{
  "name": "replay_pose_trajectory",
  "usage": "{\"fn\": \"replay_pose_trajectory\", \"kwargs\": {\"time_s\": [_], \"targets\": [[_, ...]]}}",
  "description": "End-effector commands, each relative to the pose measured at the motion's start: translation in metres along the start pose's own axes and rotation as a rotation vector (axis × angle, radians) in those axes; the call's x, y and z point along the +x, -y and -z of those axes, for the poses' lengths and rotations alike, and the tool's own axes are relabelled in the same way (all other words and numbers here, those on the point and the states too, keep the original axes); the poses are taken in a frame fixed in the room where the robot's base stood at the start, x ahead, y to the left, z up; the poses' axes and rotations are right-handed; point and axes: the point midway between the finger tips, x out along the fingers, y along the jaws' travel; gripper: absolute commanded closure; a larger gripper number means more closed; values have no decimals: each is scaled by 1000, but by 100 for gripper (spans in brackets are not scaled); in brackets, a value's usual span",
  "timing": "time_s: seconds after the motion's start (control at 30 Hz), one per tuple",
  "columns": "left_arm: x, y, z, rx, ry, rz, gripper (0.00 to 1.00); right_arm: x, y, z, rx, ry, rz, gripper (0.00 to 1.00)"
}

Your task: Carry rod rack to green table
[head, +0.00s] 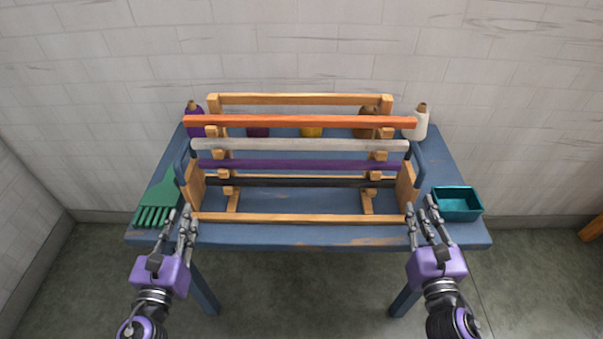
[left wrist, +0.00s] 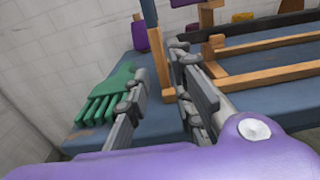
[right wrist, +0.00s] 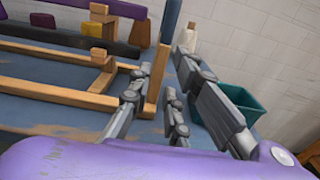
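The rod rack (head: 300,217) is a light wooden frame standing on a blue table, bearing an orange, a white, a purple and a black rod. A dark blue handle (head: 419,160) is on its right end, and another handle (head: 180,163) is on its left end. My left gripper (head: 180,213) is open at the rack's front left corner; in the left wrist view its fingers (left wrist: 163,95) appear either side of that corner. My right gripper (head: 421,208) is open at the front right corner, fingers (right wrist: 160,103) apart. Neither visibly holds anything. No green table is in view.
The blue table (head: 300,236) stands against a pale brick wall. A purple cone (head: 194,118) and a white cone (head: 418,125) stand behind.

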Motion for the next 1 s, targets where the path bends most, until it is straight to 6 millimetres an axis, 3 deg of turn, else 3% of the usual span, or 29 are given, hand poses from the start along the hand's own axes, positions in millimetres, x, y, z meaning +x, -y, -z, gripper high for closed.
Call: {"fn": "replay_pose_trajectory", "kwargs": {"time_s": [0.37,1.0], "targets": [[6,1,-1,-3,0,3,78,6,0,0,3,-1,0,83],[109,0,0,-6,-1,0,78,108,0,0,5,-2,1,83]]}}
